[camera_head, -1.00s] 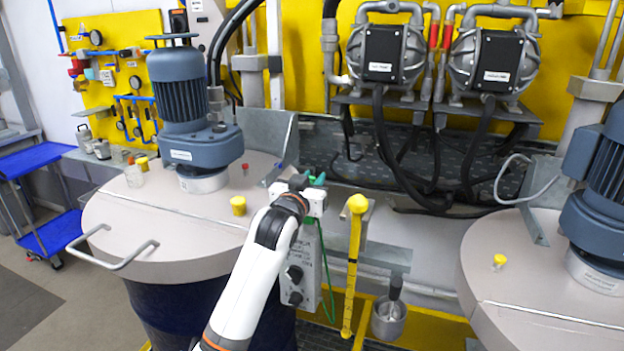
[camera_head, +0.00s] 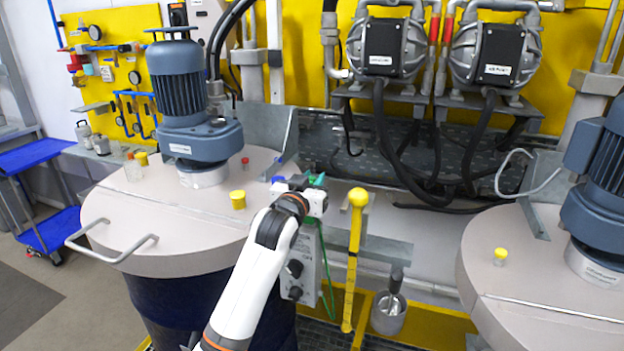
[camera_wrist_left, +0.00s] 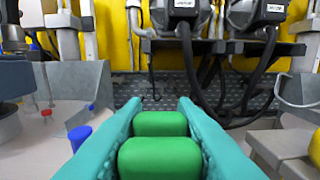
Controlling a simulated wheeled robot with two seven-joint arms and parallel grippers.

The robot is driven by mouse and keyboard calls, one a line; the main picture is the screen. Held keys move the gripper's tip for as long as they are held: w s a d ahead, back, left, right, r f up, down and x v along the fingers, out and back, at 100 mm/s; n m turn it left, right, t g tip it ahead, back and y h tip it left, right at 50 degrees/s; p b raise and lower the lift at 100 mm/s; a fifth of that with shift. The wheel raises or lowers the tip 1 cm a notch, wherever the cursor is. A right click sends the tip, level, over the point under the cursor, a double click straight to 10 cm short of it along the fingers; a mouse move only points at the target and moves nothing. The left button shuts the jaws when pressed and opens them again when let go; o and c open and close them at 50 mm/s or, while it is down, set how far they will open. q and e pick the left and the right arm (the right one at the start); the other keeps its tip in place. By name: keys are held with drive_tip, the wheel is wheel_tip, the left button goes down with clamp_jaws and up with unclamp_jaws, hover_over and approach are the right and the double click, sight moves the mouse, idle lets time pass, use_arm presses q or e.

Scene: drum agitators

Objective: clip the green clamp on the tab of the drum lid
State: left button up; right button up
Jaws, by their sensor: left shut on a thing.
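My left gripper (camera_head: 316,184) is beside the right rim of the left drum lid (camera_head: 130,215) in the head view. Its teal fingers (camera_wrist_left: 157,108) are shut on the green clamp (camera_wrist_left: 160,155), which shows as two rounded green pads between them in the left wrist view. In the head view the clamp is mostly hidden by the gripper. An upright grey plate (camera_head: 268,128) stands at the back right of the lid; I cannot tell whether it is the tab. My right gripper is not in view.
A blue-grey motor (camera_head: 182,95) stands on the left lid, with a yellow cap (camera_head: 238,199) nearby. A grey control box (camera_head: 300,265) and a yellow-topped post (camera_head: 356,200) stand close to my gripper. A second drum lid (camera_head: 530,285) is at the right.

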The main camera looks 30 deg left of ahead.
use_arm(q)
drive_tip(key=shift+f, duration=0.3)
drive_tip(key=o, duration=1.1)
drive_tip(key=shift+s, duration=0.1)
